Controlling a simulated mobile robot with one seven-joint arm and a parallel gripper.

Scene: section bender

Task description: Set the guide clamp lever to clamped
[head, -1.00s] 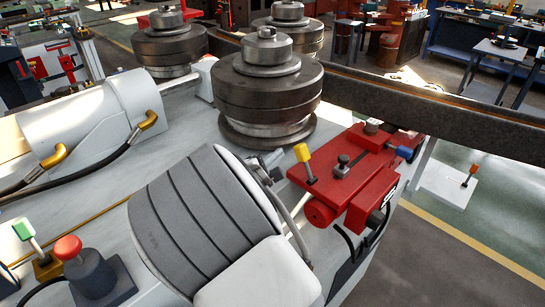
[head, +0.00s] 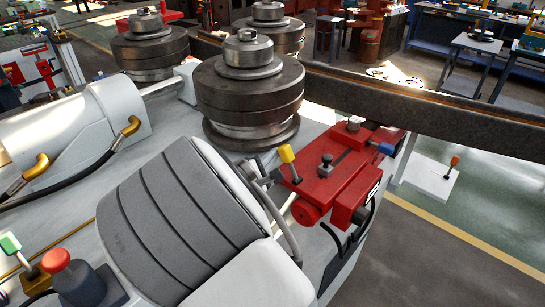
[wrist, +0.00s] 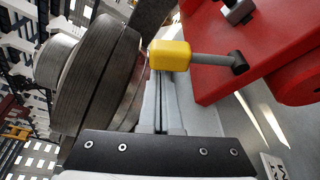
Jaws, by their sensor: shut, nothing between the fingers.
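The likely guide clamp lever has a yellow knob (head: 287,153) on a short grey stem. It rises from the left end of the red guide block (head: 335,182), its knob leaning slightly left. In the wrist view the yellow knob (wrist: 170,55) lies just beyond my fingertips, with its stem running right to a dark pivot on the red block (wrist: 262,50). My gripper (head: 272,178) is shut and empty, just left of the lever in the head view. In the wrist view its closed fingers (wrist: 160,76) point at the knob; whether they touch it I cannot tell.
A large steel roller (head: 250,95) stands behind the lever and fills the left of the wrist view (wrist: 95,80). A blue-tipped handle (head: 386,148) sits on the guide's right side. A long dark beam (head: 420,105) runs behind. A red-knobbed control (head: 57,259) stands front left.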

